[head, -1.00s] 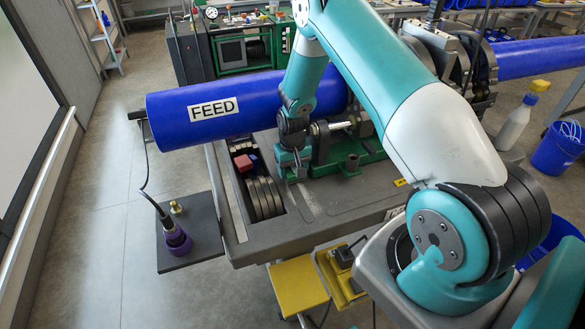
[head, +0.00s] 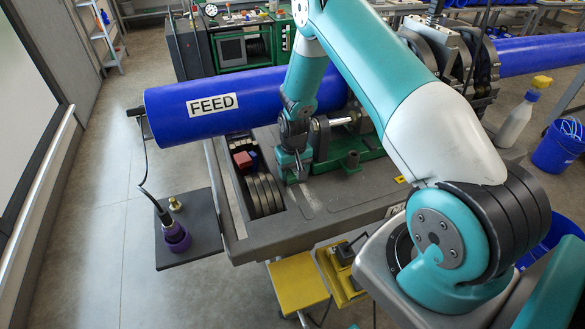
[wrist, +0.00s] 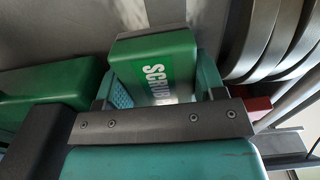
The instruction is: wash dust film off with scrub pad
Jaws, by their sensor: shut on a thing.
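My gripper (head: 294,170) hangs over the cart bed (head: 350,203), to the right of the open compartment. In the wrist view, my gripper (wrist: 162,90) is shut on a green scrub pad (wrist: 153,62). The white letters on the pad read SCRUB, with the end of the label hidden by the gripper body. The pad sits between the two teal fingers. Whether the pad touches the surface below cannot be told. In the head view the pad is too small to make out clearly. I cannot pick out the dust film with certainty.
A blue pipe marked FEED (head: 245,102) lies across the cart behind the gripper. Black rings (head: 264,195) and a red block (head: 242,160) sit in the compartment. Green clamp parts (head: 370,152) stand close on the right. A yellow step (head: 298,283) is in front.

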